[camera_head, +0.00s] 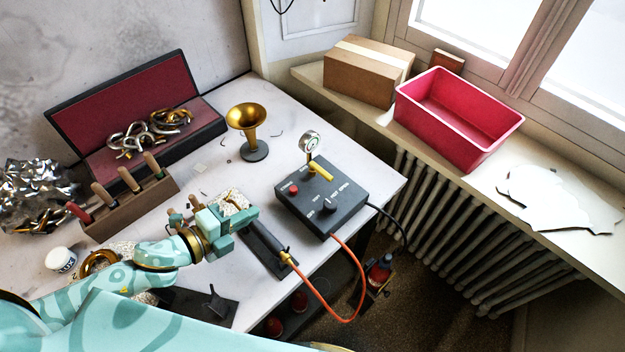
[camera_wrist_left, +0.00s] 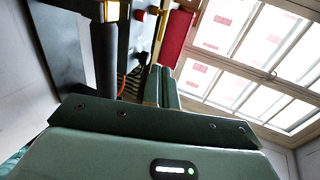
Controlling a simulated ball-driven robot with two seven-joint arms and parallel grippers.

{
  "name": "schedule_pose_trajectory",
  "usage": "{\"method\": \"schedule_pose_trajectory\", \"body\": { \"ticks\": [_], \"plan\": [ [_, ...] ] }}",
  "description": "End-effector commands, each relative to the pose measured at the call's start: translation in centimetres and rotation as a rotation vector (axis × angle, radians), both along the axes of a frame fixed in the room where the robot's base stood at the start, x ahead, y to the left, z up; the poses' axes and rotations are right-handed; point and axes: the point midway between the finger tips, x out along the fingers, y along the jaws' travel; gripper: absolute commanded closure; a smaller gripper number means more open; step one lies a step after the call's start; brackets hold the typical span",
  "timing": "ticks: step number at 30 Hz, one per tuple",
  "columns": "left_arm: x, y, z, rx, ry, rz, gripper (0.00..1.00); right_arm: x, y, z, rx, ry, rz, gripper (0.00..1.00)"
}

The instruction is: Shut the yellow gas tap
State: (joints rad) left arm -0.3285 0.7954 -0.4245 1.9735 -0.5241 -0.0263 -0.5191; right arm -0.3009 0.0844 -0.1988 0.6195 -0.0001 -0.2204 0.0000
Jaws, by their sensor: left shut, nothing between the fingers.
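The yellow gas tap (camera_head: 321,171) is a short yellow lever on top of a dark control box (camera_head: 347,208), just in front of a round gauge (camera_head: 310,141). The lever lies slanted, its near end toward the lower right. My left gripper (camera_head: 252,213) is shut and empty, left of the box, above the bench and close to a dark torch rest (camera_head: 266,246). It is apart from the tap. In the left wrist view, the shut fingers (camera_wrist_left: 161,86) point toward a slim yellow piece (camera_wrist_left: 161,28), probably the tap. My right gripper is not in view.
A brass horn bell (camera_head: 246,117) stands behind my left gripper. A tool block (camera_head: 128,206) and open case (camera_head: 125,107) stand left. A pink bin (camera_head: 459,119) sits on the sill.

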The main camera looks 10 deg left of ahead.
Motion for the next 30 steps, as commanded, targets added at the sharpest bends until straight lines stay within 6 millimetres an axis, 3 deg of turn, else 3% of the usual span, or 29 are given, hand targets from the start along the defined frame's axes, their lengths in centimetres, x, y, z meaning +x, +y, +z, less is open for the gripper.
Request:
{"method": "schedule_pose_trajectory", "body": {
  "ticks": [6,11,30],
  "plan": [
    [0.2,-0.1,0.0,-0.001,-0.001,0.000,1.00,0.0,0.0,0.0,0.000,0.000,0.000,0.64],
    [1.7,-1.1,-0.5,-0.001,-0.003,0.001,1.00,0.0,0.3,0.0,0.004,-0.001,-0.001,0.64],
    [12.6,-8.4,-4.8,-0.002,-0.001,0.001,1.00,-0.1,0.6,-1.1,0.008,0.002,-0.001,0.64]
  ]
}}
